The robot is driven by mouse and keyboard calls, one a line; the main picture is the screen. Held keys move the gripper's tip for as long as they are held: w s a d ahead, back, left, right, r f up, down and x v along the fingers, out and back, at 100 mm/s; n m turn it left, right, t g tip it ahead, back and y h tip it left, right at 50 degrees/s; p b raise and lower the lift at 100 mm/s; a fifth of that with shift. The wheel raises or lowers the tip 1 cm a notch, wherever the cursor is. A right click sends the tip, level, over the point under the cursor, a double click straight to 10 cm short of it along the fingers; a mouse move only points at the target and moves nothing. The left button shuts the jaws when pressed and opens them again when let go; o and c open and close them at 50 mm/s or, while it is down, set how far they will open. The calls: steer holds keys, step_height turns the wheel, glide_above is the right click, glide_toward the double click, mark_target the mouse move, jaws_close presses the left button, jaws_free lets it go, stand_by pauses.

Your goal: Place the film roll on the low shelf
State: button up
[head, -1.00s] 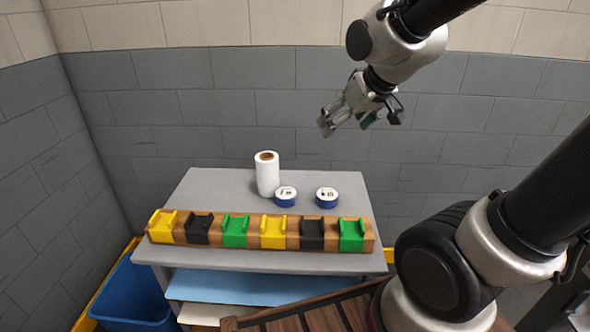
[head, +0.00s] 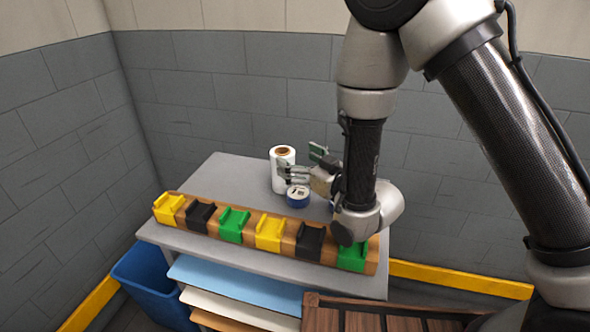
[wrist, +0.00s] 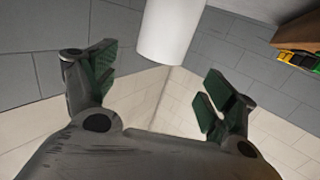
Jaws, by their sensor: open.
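The film roll (head: 284,176) is a white cylinder with a brown core, standing upright on the grey table top (head: 235,169). My gripper (head: 301,163) is open at tabletop height, just right of the roll, with its fingers pointing toward it. In the wrist view the roll (wrist: 170,30) shows at the top, between and beyond the open green-padded fingers (wrist: 160,78). I cannot tell whether a finger touches it. Below the table top are a light blue shelf (head: 240,285) and a cream shelf (head: 235,310), with an orange-brown edge lower still.
A blue-and-white tape roll (head: 298,197) stands right beside the film roll; another is mostly hidden behind my arm. A wooden rail (head: 289,240) with yellow, black and green holders lines the table's front. A blue bin (head: 150,285) stands at left. A slatted wooden surface (head: 365,318) is at lower right.

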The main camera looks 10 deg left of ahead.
mark_target(287, 155)
steer(key=x, duration=0.7)
steer(key=shift+w+f, duration=0.1)
steer(key=shift+f, duration=0.25)
jaws_close()
